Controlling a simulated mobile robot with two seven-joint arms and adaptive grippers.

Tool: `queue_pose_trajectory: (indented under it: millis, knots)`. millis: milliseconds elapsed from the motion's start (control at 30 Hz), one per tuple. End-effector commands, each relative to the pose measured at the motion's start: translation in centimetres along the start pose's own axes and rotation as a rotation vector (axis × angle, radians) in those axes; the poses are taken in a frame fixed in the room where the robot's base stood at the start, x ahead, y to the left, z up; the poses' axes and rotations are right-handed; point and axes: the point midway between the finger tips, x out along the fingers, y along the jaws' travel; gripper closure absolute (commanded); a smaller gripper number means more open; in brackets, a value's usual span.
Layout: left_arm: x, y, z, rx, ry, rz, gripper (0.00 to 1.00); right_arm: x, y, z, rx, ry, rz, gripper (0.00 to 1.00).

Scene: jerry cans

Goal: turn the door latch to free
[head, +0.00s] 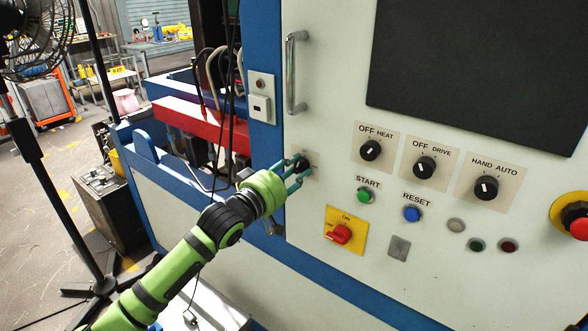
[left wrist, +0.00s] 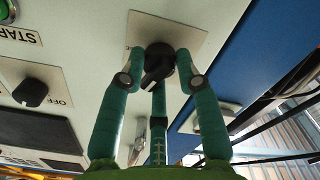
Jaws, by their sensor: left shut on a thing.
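The door latch is a black knob (left wrist: 158,62) on a pale square plate (left wrist: 186,30) at the left edge of the white cabinet door. In the head view the latch (head: 301,163) is partly hidden by my left gripper (head: 296,172). The left gripper's teal fingers reach the panel and are shut around the knob, as the left wrist view shows (left wrist: 160,68). The knob's raised grip slants toward the lower left in that view. My right gripper is in neither view.
A metal door handle (head: 291,72) stands out above the latch. To its right are the OFF HEAT knob (head: 370,150), the green START button (head: 364,195) and a red switch on a yellow plate (head: 339,234). A red bar (head: 190,120) and hanging cables lie left of the door.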

Motion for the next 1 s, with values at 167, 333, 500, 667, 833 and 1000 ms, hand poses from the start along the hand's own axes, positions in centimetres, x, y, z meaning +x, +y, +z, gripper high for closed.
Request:
queue_pose_trajectory:
  millis: [167, 333, 500, 667, 833, 1000]
  knots:
    - [0.0, -0.1, 0.0, 0.168, -0.002, -0.003, 1.00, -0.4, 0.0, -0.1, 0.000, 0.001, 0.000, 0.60]
    - [0.0, -0.1, 0.0, 0.331, -0.003, -0.003, 1.00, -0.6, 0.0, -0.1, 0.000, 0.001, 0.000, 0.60]
    - [0.0, 0.0, 0.0, 0.493, -0.003, -0.003, 1.00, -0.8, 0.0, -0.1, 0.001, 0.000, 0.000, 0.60]
    - [0.0, 0.0, 0.0, 0.645, -0.003, -0.002, 1.00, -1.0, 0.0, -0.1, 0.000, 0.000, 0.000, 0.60]
    - [0.0, -0.1, 0.1, 0.807, -0.004, -0.003, 1.00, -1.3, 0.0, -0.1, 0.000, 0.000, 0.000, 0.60]
    - [0.0, 0.0, 0.0, 0.964, -0.003, -0.002, 1.00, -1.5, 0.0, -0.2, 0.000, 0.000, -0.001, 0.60]
